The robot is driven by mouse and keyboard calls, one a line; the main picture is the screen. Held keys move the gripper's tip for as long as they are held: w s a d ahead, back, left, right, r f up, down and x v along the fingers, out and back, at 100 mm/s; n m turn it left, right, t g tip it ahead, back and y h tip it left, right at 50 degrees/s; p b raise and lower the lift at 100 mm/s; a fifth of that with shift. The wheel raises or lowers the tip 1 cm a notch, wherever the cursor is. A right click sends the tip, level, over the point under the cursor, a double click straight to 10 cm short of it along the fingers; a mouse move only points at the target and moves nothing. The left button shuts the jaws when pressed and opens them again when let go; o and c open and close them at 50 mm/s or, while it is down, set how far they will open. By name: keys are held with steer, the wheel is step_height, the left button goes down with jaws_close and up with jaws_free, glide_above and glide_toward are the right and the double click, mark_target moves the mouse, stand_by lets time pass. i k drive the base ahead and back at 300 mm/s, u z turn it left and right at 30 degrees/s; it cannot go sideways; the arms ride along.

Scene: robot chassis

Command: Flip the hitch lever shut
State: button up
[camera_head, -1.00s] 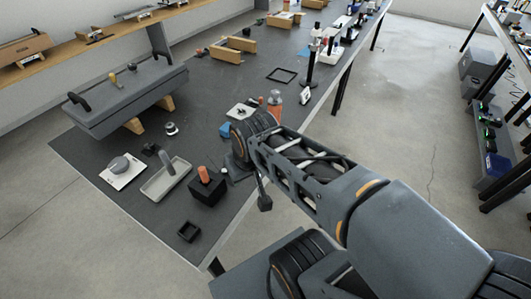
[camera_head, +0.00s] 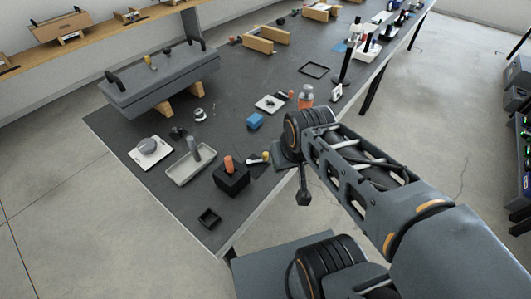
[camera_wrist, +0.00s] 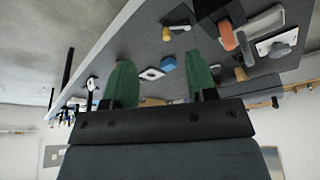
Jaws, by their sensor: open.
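I cannot tell for certain which part is the hitch lever. In the head view, a grey upright lever-like piece (camera_head: 195,149) stands in a pale shallow tray (camera_head: 181,176) on the bench. Beside it, an orange peg (camera_head: 228,163) stands in a black block (camera_head: 232,182). The orange peg also shows in the wrist view (camera_wrist: 227,36), at upper right. A long grey chassis-like box (camera_head: 165,80) with black handles rests on wooden blocks at the back left. My gripper (camera_wrist: 161,82) is open and empty, its green fingers apart and touching nothing visible.
The floor in front of the bench is open.

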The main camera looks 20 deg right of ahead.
mark_target(264, 154)
steer(key=k, duration=0.5)
steer(key=z, duration=1.05)
steer(key=i, duration=0.95)
steer(key=u, duration=2)
